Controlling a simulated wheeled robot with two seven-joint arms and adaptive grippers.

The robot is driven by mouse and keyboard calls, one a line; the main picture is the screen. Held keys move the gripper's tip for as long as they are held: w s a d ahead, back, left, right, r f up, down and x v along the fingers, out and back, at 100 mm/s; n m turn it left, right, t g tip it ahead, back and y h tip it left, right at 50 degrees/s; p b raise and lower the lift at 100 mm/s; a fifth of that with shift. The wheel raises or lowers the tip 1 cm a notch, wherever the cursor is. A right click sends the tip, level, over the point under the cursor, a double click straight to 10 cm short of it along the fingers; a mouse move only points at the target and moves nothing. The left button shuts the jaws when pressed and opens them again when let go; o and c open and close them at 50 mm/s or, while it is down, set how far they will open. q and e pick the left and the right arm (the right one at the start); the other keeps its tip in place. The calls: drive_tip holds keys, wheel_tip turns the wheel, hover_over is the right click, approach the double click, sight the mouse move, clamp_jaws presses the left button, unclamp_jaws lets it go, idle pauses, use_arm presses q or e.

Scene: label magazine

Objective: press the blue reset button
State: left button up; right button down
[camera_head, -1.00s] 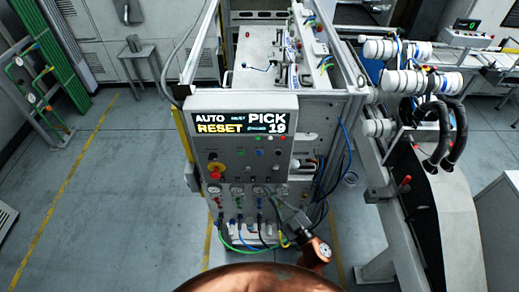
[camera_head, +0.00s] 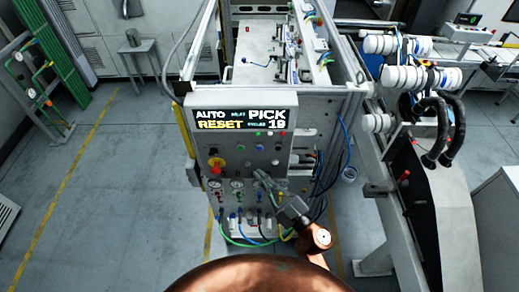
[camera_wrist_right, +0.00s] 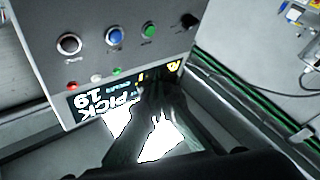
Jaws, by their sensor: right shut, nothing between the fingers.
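The blue button (camera_head: 260,148) is on the grey control panel (camera_head: 228,165), in the row below the display. My right gripper (camera_head: 258,173) is shut and empty. In the head view its tips appear below the blue button, in front of the panel's lower part. In the right wrist view the dark fingers (camera_wrist_right: 158,92) overlap the display and appear apart from the blue button. My left gripper is out of view.
The display (camera_head: 240,119) reads AUTO, RESET, PICK and 19. A red knob on a yellow base (camera_head: 215,165) is at the panel's left. Gauges (camera_head: 237,187) and hoses are below. White rollers (camera_head: 395,46) stand to the right.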

sight(259, 148)
drive_tip(key=w, duration=0.7)
drive_tip(key=shift+w, duration=0.1)
drive_tip(key=shift+w, duration=0.1)
idle(1.3)
drive_tip(key=shift+w, duration=0.3)
drive_tip(key=shift+w, duration=0.4)
idle(0.6)
idle(0.3)
drive_tip(key=shift+s, duration=0.85)
drive_tip(key=shift+p, duration=0.3)
